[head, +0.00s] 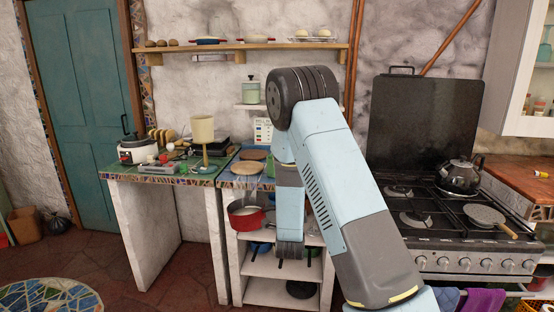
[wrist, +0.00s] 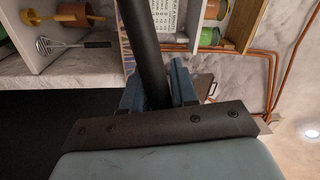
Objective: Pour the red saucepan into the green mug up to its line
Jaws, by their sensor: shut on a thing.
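The red saucepan (head: 246,216) holds a whitish content and appears roughly level, in front of the counter's front edge. My gripper (wrist: 154,82) is shut on a long dark bar, which looks like the saucepan's handle. In the head view my arm hides the fingers and most of the handle. The pan's bowl is not clear in the wrist view. A small green shape (head: 270,166), possibly the green mug, shows on the blue counter part beside my arm, which partly covers it. Its fill line cannot be made out.
A beige lamp (head: 202,132), a white cooker (head: 137,150) and small items crowd the green counter (head: 120,171). Round brown mats (head: 246,168) lie near the green shape. A stove (head: 440,225) with a kettle (head: 460,176) stands right. Open shelves (head: 262,266) are below the pan.

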